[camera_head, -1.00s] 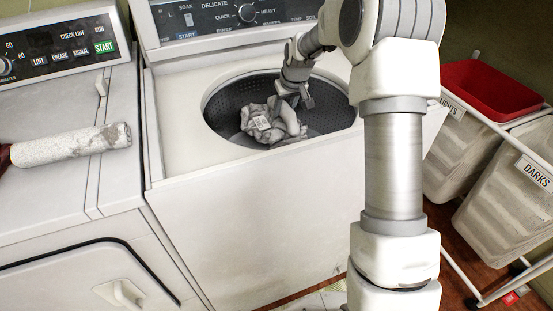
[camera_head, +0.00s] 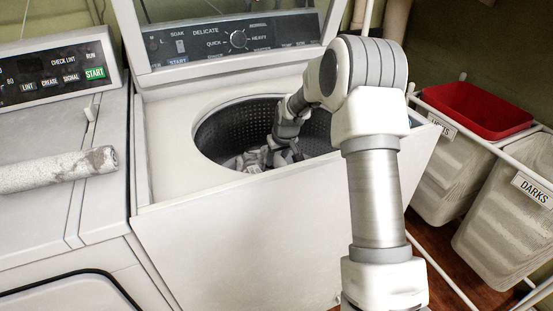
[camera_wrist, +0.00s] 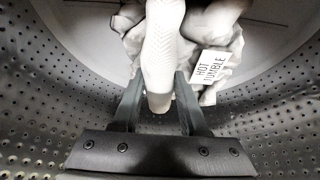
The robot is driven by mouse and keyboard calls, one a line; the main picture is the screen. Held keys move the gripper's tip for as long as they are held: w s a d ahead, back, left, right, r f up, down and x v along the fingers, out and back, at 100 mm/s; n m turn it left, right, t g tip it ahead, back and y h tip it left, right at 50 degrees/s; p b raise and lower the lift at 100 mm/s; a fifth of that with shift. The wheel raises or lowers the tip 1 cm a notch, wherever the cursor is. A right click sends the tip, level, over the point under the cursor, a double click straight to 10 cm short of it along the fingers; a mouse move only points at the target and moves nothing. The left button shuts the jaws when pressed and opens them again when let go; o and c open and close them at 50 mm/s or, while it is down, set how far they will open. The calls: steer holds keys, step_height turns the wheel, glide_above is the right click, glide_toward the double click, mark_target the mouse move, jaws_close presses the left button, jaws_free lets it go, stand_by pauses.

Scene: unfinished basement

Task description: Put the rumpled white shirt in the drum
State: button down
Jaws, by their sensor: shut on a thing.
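The rumpled white shirt (camera_head: 248,161) is a grey-white bundle inside the washer's dark perforated drum (camera_head: 226,132), partly hidden by the opening's front rim. My gripper (camera_head: 280,157) reaches down into the drum at the shirt. In the wrist view, my gripper (camera_wrist: 158,92) has a white fold of the shirt (camera_wrist: 160,55) between its fingers. The rest of the bundle spreads beyond the fingertips, with a tag reading "HOT TUMBLE" at its right. The perforated drum wall (camera_wrist: 50,105) curves around both sides. I cannot tell whether the shirt touches the drum bottom.
The washer's lid (camera_head: 230,8) stands open behind the opening. A lint roller (camera_head: 60,170) lies on the dryer at left. At right are a "LIGHTS" hamper (camera_head: 450,180) with a red basket (camera_head: 475,108) on top and a "DARKS" hamper (camera_head: 505,225).

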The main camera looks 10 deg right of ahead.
steer(key=shift+f+b, duration=0.35)
steer(key=shift+f, duration=0.25)
steer(key=shift+c, duration=2.2)
jaws_free()
steer(key=shift+r, duration=0.1)
